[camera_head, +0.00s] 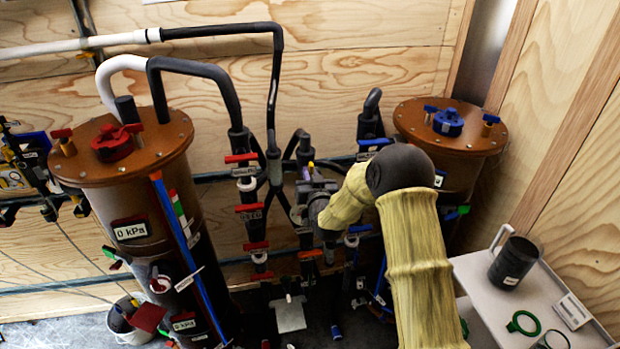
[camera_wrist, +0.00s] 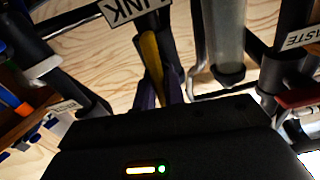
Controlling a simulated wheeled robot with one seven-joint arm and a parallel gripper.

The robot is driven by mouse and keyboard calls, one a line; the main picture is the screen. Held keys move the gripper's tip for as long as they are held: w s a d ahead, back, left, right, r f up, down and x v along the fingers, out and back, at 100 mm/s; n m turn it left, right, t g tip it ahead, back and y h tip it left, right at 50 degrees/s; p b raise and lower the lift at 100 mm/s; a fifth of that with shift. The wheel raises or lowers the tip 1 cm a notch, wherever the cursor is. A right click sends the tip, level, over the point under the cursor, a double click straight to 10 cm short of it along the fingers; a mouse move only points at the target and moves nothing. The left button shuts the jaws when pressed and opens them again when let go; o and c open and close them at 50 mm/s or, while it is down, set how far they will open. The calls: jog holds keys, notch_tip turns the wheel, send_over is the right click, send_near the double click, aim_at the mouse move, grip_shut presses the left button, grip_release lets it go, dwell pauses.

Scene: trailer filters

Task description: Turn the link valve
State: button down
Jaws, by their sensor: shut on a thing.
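The link valve shows in the wrist view as a yellow handle (camera_wrist: 151,52) on a dark pipe, beside a white plate reading "INK" (camera_wrist: 131,8), its first letter cut off. My gripper (camera_wrist: 155,90) is shut on this handle, with a purple finger on either side of it. In the head view my gripper (camera_head: 309,176) is at the pipes between the two brown-topped tanks. Only a small yellow tip of the handle (camera_head: 311,165) shows there; my gripper and wrist hide most of the valve.
A large tank (camera_head: 120,160) with a red cap stands left, and another (camera_head: 455,130) with a blue cap stands right. Red-handled valves (camera_head: 250,212) line the pipe just left of my gripper.

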jog(key=m+b, duration=0.1)
jog(key=b, duration=0.1)
jog(key=m+b, duration=0.2)
jog(key=shift+d+f, duration=0.15)
jog(key=shift+f, duration=0.2)
jog(key=shift+w+d+f+m+b, duration=0.1)
jog(key=shift+d+m+b, duration=0.05)
jog(key=shift+m+b, duration=3.35)
jog(key=shift+d+f+m+b, duration=0.1)
jog(key=shift+m+b, duration=3.3)
jog(key=shift+b, duration=0.1)
jog(key=c, duration=1.5)
grip_release()
jog(key=shift+r, duration=0.1)
